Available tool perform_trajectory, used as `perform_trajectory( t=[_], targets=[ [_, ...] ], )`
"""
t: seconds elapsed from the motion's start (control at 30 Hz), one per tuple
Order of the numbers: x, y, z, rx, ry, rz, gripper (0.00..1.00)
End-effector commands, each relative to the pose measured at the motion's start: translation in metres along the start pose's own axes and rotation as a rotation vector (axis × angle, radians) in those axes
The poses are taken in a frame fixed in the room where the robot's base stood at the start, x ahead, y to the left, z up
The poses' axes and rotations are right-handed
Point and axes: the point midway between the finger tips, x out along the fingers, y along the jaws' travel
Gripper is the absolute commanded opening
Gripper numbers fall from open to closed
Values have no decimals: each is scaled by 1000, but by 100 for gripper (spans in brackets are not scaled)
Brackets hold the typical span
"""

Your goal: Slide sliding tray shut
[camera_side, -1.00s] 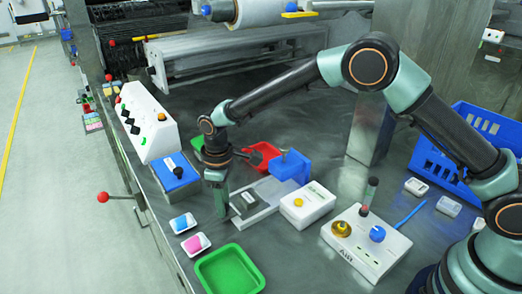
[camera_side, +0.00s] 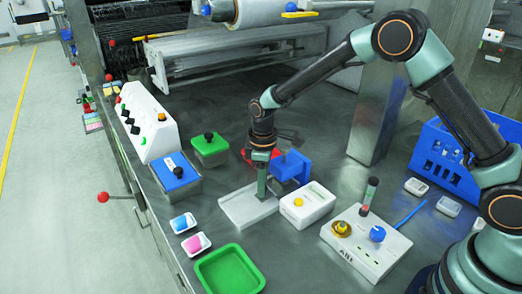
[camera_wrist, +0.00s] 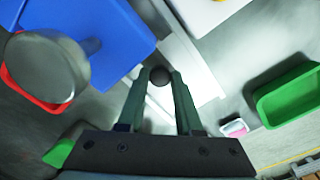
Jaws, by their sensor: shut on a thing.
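The sliding tray's pale track (camera_side: 240,211) lies on the bench in front of the blue housing (camera_side: 291,167). My gripper (camera_side: 262,196) points down over the track, close to the blue housing. In the wrist view my gripper (camera_wrist: 160,88) has its two fingers on either side of a dark round knob (camera_wrist: 160,75), shut on it. The pale track (camera_wrist: 186,55) runs beneath. The blue housing (camera_wrist: 105,35) is close beside the fingers at upper left. The tray body itself is mostly hidden by my gripper and the housing in the side view; the front of the track is bare.
A green tray (camera_side: 230,269) and two small white dishes lie in front. A blue knobbed box (camera_side: 176,174) is left.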

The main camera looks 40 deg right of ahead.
Motion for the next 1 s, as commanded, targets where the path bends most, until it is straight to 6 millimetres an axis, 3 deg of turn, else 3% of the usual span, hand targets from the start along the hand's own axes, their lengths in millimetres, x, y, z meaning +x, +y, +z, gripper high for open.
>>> perform_trajectory(
  t=[0.13,0.17,0.2,0.23,0.77,1.0],
  targets=[
    [-2,5,3,13,0,0,0],
    [-2,5,3,13,0,0,45],
    [-2,5,3,12,0,0,61],
    [-2,5,3,12,0,0,64],
    [-1,3,2,9,-2,-1,64],
    [-27,3,2,9,2,1,64]
  ],
)
